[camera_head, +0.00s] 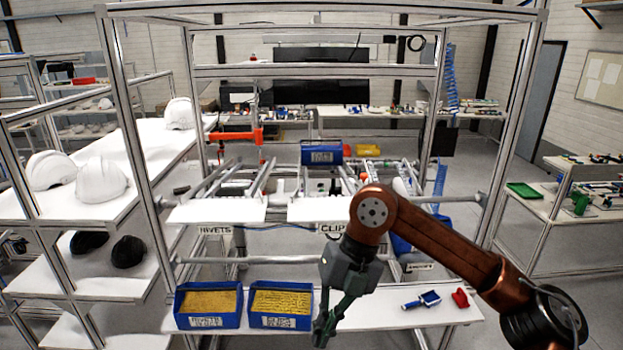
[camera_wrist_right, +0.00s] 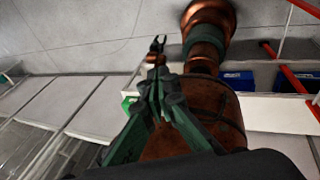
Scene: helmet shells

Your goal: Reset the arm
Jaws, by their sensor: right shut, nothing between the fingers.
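My right arm comes in from the right in the head view. Its right gripper (camera_head: 325,330) points down in front of the lower white shelf, just right of the blue bins. The right gripper is shut and empty. In the right wrist view its green fingers (camera_wrist_right: 155,95) come together ahead of the camera, with a copper-coloured arm link of mine behind them.
Two blue bins of yellow parts (camera_head: 208,306) (camera_head: 280,305) stand on the lower shelf (camera_head: 385,315). A blue tool (camera_head: 422,300) and a red piece (camera_head: 460,298) lie to the right. White helmet shells (camera_head: 100,181) sit on the left rack. Metal frame posts (camera_head: 137,120) stand nearby.

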